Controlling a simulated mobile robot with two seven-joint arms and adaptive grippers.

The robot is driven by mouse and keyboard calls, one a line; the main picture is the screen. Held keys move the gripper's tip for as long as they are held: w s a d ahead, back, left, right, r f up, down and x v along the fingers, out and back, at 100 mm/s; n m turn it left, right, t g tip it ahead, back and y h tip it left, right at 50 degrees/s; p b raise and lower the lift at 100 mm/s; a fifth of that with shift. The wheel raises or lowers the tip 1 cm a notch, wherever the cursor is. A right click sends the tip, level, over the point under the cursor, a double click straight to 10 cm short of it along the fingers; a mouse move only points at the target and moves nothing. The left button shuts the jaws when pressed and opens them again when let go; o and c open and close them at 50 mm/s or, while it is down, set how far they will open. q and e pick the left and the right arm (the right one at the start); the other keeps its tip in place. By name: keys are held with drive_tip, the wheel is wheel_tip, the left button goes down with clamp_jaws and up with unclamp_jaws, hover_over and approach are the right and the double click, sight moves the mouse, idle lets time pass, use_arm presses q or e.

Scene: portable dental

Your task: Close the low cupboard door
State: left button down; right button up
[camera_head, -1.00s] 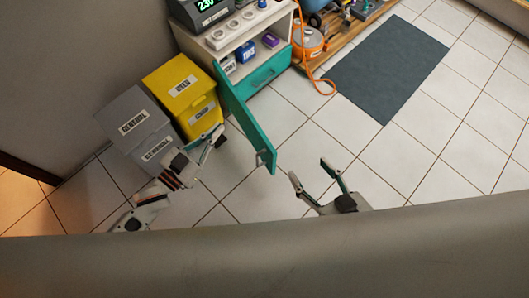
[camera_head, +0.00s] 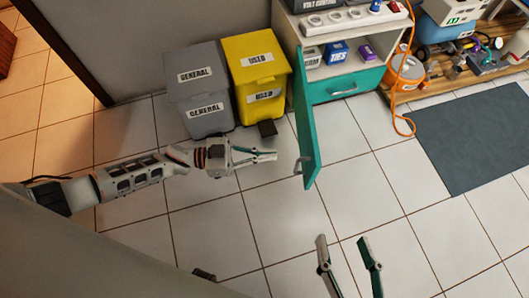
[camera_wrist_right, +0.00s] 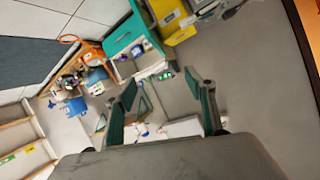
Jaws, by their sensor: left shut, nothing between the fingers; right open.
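The low cupboard door (camera_head: 306,115) is teal and stands open, swung out toward me from the left side of the white cupboard (camera_head: 335,22). Its silver handle (camera_head: 299,165) is near the free end, on the left face. My left gripper (camera_head: 275,156) is shut and empty, just left of the handle, with a small gap that I cannot judge exactly. My right gripper (camera_head: 344,240) is open and empty, over the floor in front of and right of the door; its open fingers also show in the right wrist view (camera_wrist_right: 165,108).
A yellow bin (camera_head: 261,68) and a grey bin (camera_head: 197,75) stand left of the door. Below the open shelf is a teal drawer (camera_head: 345,85). An orange cable (camera_head: 402,110) lies at right beside a dark mat (camera_head: 470,140). The tiled floor in front is clear.

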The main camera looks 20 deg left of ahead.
sight(314, 153)
use_arm(q)
drive_tip(key=b+x, duration=0.1)
drive_tip(key=x, duration=0.8)
drive_tip(key=shift+s+f, duration=0.15)
drive_tip(key=shift+f, duration=0.05)
drive_tip(key=shift+d+r+b, duration=0.1)
drive_tip(key=shift+d+b, duration=0.2)
drive_tip(key=shift+d, duration=0.2)
drive_tip(key=shift+w, duration=0.25)
use_arm(e)
drive_tip(key=shift+s+a+f+m, duration=0.15)
drive_tip(key=shift+s+a+m, duration=0.05)
drive_tip(key=shift+a+m, duration=0.3)
drive_tip(key=shift+s+a+f+m, duration=0.15)
drive_tip(key=shift+s+a+m, duration=0.05)
drive_tip(key=shift+a+m, duration=0.25)
use_arm(q)
drive_tip(key=shift+d, duration=0.15)
